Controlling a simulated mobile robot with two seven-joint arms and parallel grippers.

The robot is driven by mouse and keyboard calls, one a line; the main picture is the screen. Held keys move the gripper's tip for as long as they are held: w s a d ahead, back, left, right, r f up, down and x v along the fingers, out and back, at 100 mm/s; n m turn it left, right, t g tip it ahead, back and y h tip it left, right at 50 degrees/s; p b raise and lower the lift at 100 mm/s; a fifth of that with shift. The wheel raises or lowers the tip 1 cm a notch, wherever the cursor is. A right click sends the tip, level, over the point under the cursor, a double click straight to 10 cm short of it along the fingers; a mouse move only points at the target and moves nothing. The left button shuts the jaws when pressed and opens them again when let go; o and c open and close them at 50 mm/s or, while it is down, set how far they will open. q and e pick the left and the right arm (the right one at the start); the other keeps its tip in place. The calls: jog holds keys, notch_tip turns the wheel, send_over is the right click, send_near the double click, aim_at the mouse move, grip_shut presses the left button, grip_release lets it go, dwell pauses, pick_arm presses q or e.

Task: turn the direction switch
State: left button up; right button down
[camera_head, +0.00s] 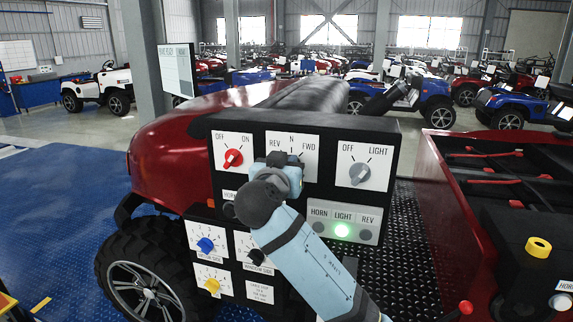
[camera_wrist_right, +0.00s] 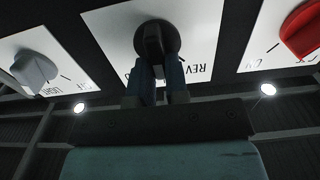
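The direction switch is a black rotary knob on a white plate (camera_head: 305,142) marked REV, N and FWD, at the top middle of the black control box. In the head view my right gripper (camera_head: 290,165) is in front of the knob and mostly hides it. In the right wrist view, which is upside down, the black knob (camera_wrist_right: 155,38) shows on its plate. The two fingers of my right gripper (camera_wrist_right: 159,72) lie on either side of the knob's handle, close against it. The exact position of the knob is hard to read. My left gripper is not in view.
A red OFF/ON knob (camera_head: 232,158) sits left of the switch and a grey LIGHT knob (camera_head: 360,173) right of it. Blue (camera_head: 206,245) and yellow (camera_head: 212,285) knobs are lower left.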

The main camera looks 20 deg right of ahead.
jog(key=shift+n, duration=0.3)
jog(key=shift+w+a+f+n+p, duration=0.15)
jog(key=shift+n+p, duration=0.55)
jog(key=shift+n, duration=1.15)
jog(key=shift+w+a+n+p, duration=0.2)
jog(key=shift+n+p, duration=0.5)
jog(key=shift+n, duration=1.15)
jog(key=c, duration=1.2)
grip_release()
jog(key=shift+s, duration=0.1)
jog(key=shift+o, duration=0.4)
